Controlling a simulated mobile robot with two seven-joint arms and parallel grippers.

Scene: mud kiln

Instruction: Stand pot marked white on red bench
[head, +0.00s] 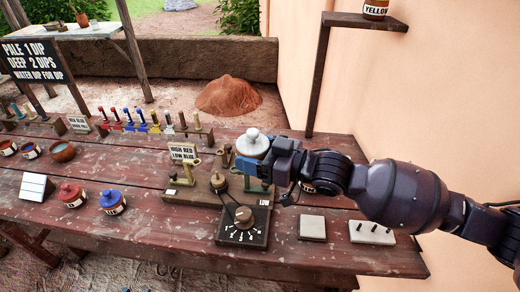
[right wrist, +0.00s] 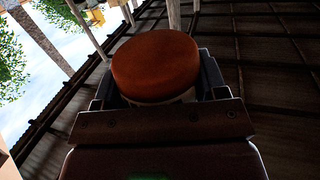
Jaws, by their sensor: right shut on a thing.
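A pot with a white knobbed lid (head: 253,142) shows in the head view above the right part of the long dark red bench (head: 140,235). My right gripper (head: 258,160) is shut on this pot, its blue-grey fingers in front of the pot's lower part. In the right wrist view the gripper (right wrist: 158,95) has a round orange-brown face (right wrist: 156,68) between its jaws, with a pale band beneath it. No marking on the held pot can be read.
A dial box (head: 243,228) and a wooden stand with a sign (head: 183,153) are close to the held pot. Red-lidded (head: 72,195) and blue-lidded (head: 112,201) pots stand at left. A pot marked yellow (head: 375,9) is on a wall shelf.

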